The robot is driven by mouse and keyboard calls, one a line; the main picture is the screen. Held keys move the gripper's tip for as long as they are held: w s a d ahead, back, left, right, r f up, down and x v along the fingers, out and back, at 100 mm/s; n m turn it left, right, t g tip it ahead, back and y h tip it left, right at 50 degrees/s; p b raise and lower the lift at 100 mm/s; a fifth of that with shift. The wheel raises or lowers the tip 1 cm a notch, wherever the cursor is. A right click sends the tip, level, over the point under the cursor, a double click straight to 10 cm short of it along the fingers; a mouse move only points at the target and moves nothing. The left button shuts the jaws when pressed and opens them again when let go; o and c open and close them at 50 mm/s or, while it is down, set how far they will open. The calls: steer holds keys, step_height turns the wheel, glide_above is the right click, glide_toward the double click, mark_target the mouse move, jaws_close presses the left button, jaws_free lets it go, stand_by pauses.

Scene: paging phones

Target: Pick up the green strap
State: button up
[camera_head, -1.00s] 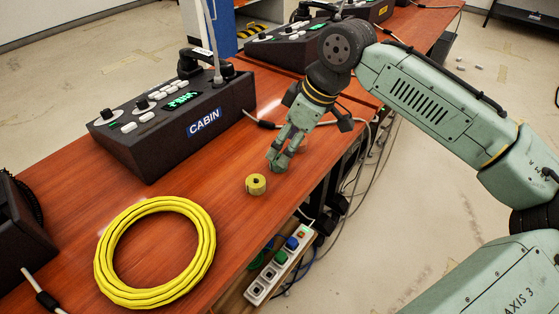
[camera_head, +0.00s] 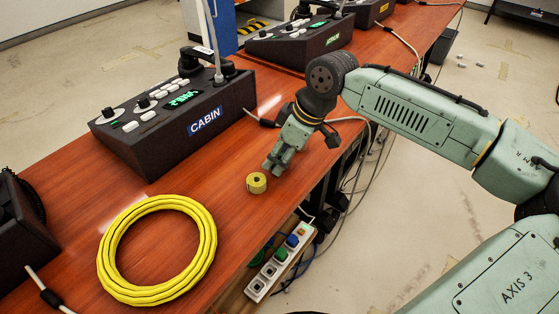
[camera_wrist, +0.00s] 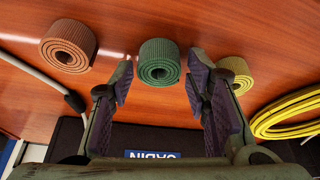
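The green strap (camera_wrist: 158,62) is a rolled-up coil lying on the wooden table in the wrist view. It sits just beyond and between the fingertips of my gripper (camera_wrist: 160,82), which is open and empty. A brown rolled strap (camera_wrist: 68,45) lies to its left. A yellowish rolled strap (camera_wrist: 238,72) lies to its right, partly behind the right finger. In the head view my gripper (camera_head: 272,168) is low over the table, beside the yellow strap (camera_head: 256,183). The green and brown straps are not visible there, apparently hidden by my gripper.
A CABIN paging phone (camera_head: 165,110) stands left of my gripper. A coiled yellow cable (camera_head: 205,240) lies at the front of the table (camera_head: 90,215). A power strip (camera_head: 280,262) is below the table's right edge. A grey cable (camera_wrist: 35,75) runs near the brown strap.

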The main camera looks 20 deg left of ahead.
steer(key=c, duration=0.5)
